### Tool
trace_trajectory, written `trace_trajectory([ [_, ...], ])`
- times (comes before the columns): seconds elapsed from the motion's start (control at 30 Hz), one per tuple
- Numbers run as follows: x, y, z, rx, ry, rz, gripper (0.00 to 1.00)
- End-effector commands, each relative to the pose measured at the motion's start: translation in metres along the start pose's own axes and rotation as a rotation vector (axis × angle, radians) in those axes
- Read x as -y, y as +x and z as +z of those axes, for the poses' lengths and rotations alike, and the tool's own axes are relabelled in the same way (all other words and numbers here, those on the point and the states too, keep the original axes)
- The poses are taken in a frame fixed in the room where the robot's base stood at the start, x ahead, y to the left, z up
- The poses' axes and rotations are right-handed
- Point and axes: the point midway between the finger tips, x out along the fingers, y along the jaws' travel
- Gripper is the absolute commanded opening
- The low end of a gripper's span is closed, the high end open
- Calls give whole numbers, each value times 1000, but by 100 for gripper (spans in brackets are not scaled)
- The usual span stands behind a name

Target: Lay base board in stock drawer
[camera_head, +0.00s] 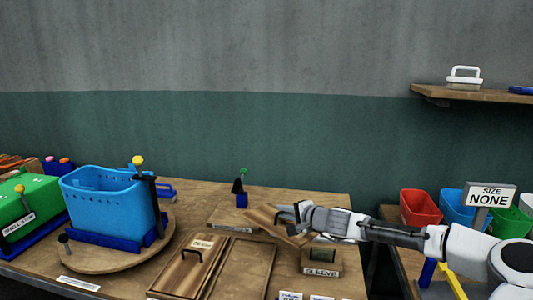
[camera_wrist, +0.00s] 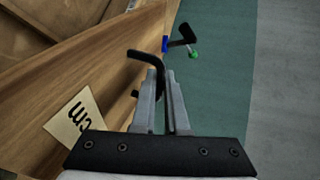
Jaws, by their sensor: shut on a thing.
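My gripper (camera_head: 288,212) is shut on the black handle of a brown wooden board, the base board (camera_head: 267,220), held tilted above the table. In the wrist view my gripper's fingers (camera_wrist: 164,85) close around the bent black handle (camera_wrist: 148,57), and the board (camera_wrist: 120,62) fills the left side with a pale label ending in "cm". A shallow wooden tray that looks like the stock drawer (camera_head: 272,262) lies on the table below and left of the gripper. Its right compartment looks empty. A labelled board with a black handle (camera_head: 188,268) lies in its left part.
A "SLEEVE" block (camera_head: 321,272) stands below my forearm. A small blue fixture with a green knob (camera_head: 241,198) stands behind. Coloured bins (camera_head: 420,207) are at right.

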Motion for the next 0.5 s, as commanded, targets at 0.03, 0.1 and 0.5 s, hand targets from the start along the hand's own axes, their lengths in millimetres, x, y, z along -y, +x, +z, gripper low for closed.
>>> trace_trajectory([
  [0.03,-2,-5,-2,-23,15,-4,0],
  [0.1,-6,-12,-5,-68,28,-6,0],
  [0.5,-15,-55,-17,-292,89,-15,0],
])
